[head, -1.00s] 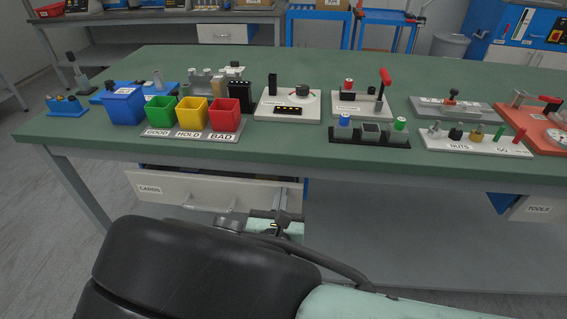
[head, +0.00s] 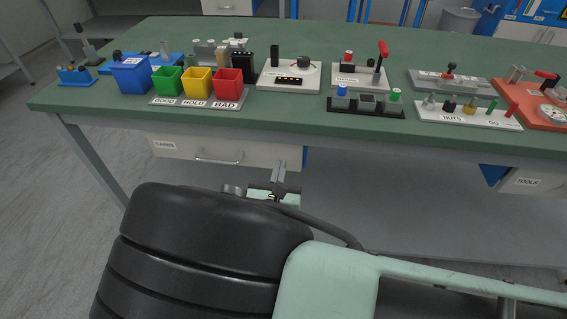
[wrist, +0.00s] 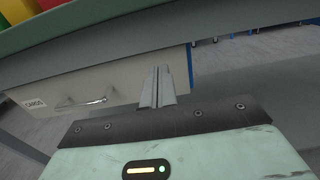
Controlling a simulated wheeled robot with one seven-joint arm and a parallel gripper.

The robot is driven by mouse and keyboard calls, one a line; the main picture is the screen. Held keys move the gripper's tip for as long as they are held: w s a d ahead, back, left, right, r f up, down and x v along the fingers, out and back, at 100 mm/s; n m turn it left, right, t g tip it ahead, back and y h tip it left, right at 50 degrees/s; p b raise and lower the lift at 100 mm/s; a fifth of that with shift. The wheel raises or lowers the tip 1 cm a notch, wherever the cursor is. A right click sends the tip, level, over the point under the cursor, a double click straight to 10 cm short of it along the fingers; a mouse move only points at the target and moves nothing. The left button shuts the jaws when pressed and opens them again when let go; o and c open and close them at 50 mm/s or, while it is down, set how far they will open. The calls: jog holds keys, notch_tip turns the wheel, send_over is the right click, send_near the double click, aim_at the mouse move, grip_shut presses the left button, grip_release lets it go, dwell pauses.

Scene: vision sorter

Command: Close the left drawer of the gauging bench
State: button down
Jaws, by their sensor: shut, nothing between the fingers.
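The left drawer (head: 250,155) has a pale front with a "CARDS" label and a bar handle (head: 218,158). It sits under the left part of the green-topped gauging bench (head: 300,122). Its front looks close under the bench edge, and no drawer inside shows. The drawer front (wrist: 115,80) and its handle (wrist: 80,104) also show in the wrist view. My gripper (head: 278,172) is shut and empty, with its fingers (wrist: 158,86) pointing at the right part of the drawer front, right of the handle. I cannot tell whether the fingertips touch it.
On the bench stand green, yellow and red bins (head: 228,82), a blue bin (head: 130,76) and several gauge fixtures (head: 290,76). A second drawer labelled "TOOLS" (head: 530,181) is at the right. The bench leg (head: 90,160) stands left of the drawer. Space below is open.

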jog(key=s+a, duration=0.1)
jog(key=s, duration=0.8)
jog(key=s+d+r+m+g+h, duration=0.15)
jog(key=d+m+g+h, duration=0.25)
jog(key=d+m+g, duration=0.4)
jog(key=s+d+r+m+g+h, duration=0.1)
jog(key=d+r+m+g+h, duration=0.3)
jog(key=d, duration=0.5)
jog(key=s+d+r+m+g+y, duration=0.1)
jog(key=s+r+m+g+y, duration=0.5)
jog(key=s+r+m+y, duration=0.4)
jog(key=r+m, duration=0.1)
jog(key=m, duration=0.4)
jog(key=shift+s+d+r, duration=0.25)
jog(key=shift+s+r, duration=0.1)
jog(key=shift+s, duration=0.05)
